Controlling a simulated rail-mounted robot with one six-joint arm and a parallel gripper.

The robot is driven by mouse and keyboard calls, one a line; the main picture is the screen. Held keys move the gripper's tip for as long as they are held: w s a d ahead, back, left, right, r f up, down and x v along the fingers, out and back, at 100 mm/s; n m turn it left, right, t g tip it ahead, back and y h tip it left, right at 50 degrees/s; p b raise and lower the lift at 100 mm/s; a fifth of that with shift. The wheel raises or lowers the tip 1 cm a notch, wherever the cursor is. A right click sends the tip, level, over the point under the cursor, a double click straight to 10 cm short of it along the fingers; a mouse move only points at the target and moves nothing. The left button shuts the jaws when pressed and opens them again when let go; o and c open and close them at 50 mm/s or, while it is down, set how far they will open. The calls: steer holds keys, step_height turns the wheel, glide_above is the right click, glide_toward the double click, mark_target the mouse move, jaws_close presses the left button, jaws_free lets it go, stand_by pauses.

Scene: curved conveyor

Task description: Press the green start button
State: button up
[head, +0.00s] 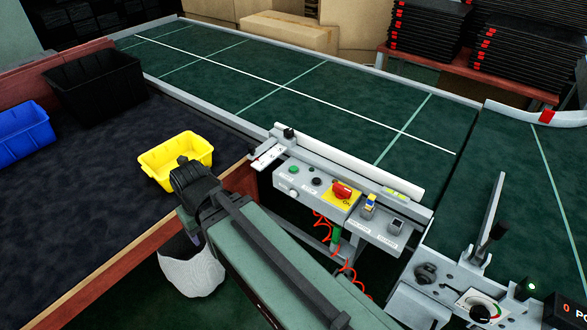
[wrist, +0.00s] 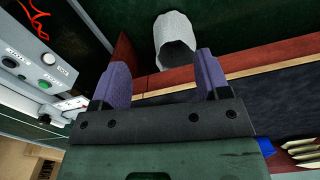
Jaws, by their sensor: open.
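The green start button (head: 294,170) is on the grey control panel (head: 283,184), close to its left end. The button also shows in the wrist view (wrist: 44,84), at the left, with a white button (wrist: 44,59) beside it. My gripper (head: 188,192) is left of the panel in the head view, near the yellow bin and the table edge. In the wrist view my gripper (wrist: 162,62) is open, with two purple fingers wide apart and nothing between them. The green button lies outside the fingers, to their left, and my gripper is apart from it.
The panel also carries a red emergency stop (head: 342,190) and a black button (head: 316,181). A yellow bin (head: 175,158) and a black bin (head: 97,86) stand on the dark table. A white waste bin (head: 192,272) stands below. The green conveyor (head: 290,85) runs behind the panel.

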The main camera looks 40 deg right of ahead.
jaws_close()
stand_by(1.4)
